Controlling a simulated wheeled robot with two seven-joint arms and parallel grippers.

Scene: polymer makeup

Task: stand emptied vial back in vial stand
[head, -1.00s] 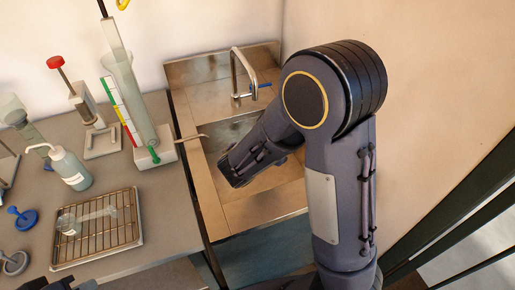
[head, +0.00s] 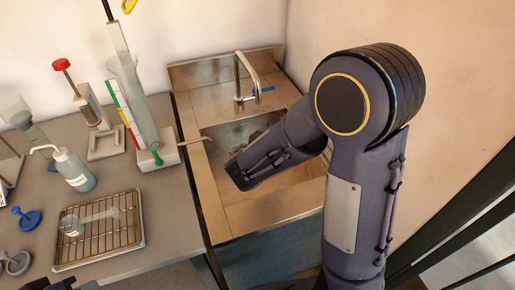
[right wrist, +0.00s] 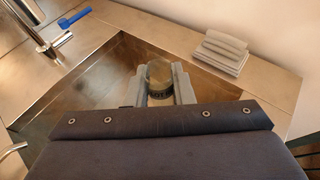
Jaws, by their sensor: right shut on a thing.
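My right gripper (right wrist: 160,88) is shut on a short glass vial (right wrist: 159,72), which shows between the two grey fingers in the right wrist view, over the sink basin. Dark lettering shows on a band at the vial's lower part; the rest is hidden by my wrist. I cannot tell whether the vial is empty. I cannot make out a vial stand for certain.
The steel sink (head: 240,133) has a tap (head: 240,75) at its back. Left of it, the counter holds a wire rack tray (head: 138,236) with clear glassware lying on it, a wash bottle (head: 76,172) and a tall cylinder (head: 140,105). A grey ridged block (right wrist: 223,52) lies on the sink's rim.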

